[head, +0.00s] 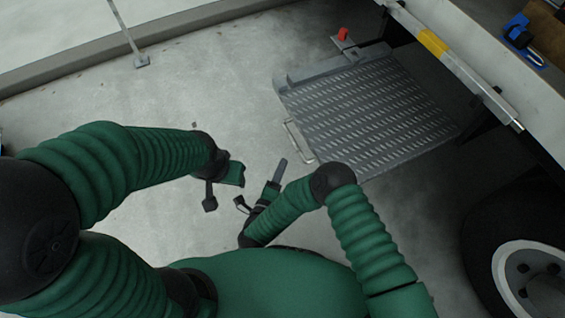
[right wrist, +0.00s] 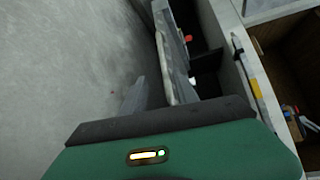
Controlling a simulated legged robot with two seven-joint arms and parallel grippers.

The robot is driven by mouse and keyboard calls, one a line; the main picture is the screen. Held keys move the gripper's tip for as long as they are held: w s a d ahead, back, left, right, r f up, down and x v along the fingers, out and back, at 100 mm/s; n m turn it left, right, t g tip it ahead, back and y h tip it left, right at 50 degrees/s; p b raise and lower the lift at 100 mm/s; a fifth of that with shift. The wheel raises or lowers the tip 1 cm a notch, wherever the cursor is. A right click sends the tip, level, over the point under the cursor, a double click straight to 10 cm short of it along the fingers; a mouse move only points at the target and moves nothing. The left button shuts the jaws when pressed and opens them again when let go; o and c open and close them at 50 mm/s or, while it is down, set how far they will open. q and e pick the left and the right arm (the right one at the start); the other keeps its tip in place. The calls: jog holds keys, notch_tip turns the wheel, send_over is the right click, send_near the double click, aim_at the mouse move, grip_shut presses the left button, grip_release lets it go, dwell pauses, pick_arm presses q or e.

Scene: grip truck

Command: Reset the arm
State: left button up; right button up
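My right gripper (head: 280,170) is in the lower middle of the head view, in front of my green body and below the lift platform. A grey finger points up from it. In the right wrist view two grey fingers (right wrist: 158,92) stand apart with nothing seen held between them. My left gripper (head: 222,185) hangs at the end of my green left arm, left of the right one, over bare floor. Its fingers are not clear enough to tell open from shut. Both grippers are apart from the platform.
A grey treaded lift platform (head: 370,105) with a side handle (head: 298,140) lies behind the truck. The truck bed edge (head: 465,70) and a wheel (head: 530,265) are at the right. Blue-handled items (head: 520,35) lie on the bed.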

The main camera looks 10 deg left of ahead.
jog(key=w+a+r+n+g+y, duration=0.2)
jog(key=w+r+n+y, duration=0.35)
jog(key=w+n, duration=0.2)
jog(key=d+r+n+g, duration=0.55)
jog(key=d+n, duration=0.35)
jog(key=d, duration=0.2)
jog(key=s+d+r+n+g+h+p, duration=0.1)
jog(key=s+d+r+n+g+h, duration=0.2)
jog(key=s+d, duration=0.7)
jog(key=s+d+r+n+g+p, duration=0.1)
jog(key=s+d+r+n+g, duration=0.2)
jog(key=s+d, duration=0.7)
notch_tip(320, 180, up, 29)
jog(key=m+p, duration=0.1)
jog(key=p, duration=2.7)
jog(key=shift+a, duration=0.15)
